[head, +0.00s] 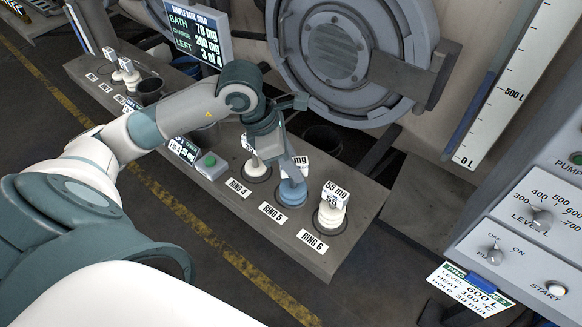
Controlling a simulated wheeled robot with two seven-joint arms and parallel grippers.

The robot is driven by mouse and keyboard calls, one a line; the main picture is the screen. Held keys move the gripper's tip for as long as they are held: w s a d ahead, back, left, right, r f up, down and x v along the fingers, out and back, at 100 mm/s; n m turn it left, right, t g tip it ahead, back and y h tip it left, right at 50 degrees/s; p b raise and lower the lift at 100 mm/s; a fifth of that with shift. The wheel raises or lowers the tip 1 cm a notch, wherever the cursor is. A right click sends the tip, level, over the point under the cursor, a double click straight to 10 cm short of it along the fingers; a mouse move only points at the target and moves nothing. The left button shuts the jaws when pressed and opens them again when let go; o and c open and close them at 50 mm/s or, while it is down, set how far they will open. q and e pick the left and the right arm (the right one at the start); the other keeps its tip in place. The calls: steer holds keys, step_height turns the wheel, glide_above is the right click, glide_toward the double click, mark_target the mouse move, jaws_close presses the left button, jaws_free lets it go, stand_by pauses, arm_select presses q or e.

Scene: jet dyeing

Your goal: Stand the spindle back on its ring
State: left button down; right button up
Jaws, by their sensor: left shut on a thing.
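My left gripper (287,160) reaches over the bench from the left, pointing down. It is shut on the blue spindle (292,192), which is upright at the RING 5 place. The gripper and a tag marked "mg" (301,167) hide part of the spindle's top. I cannot tell whether its base rests fully on the ring. A white spindle (257,168) stands at RING 4, partly behind my gripper. Another white spindle (331,215) with a "55 mg" tag stands at RING 6. My right gripper is not in view.
The grey bench (225,200) carries a green button (210,159) and a display (197,33) reading "3 of 4". More small tagged items (125,68) stand at its far left. A round machine door (345,50) is behind, and a control panel (540,215) is at right.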

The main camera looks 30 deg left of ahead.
arm_select(q)
steer(key=w+a+f+b, duration=0.1)
steer(key=w+a+f, duration=0.2)
steer(key=w+a, duration=0.1)
steer(key=shift+w+f, duration=0.35)
steer(key=shift+w, duration=0.05)
steer(key=shift+f+b, duration=1)
steer(key=shift+f, duration=1)
steer(key=shift+f, duration=0.1)
steer(key=c, duration=1.5)
jaws_free()
steer(key=shift+c, duration=0.2)
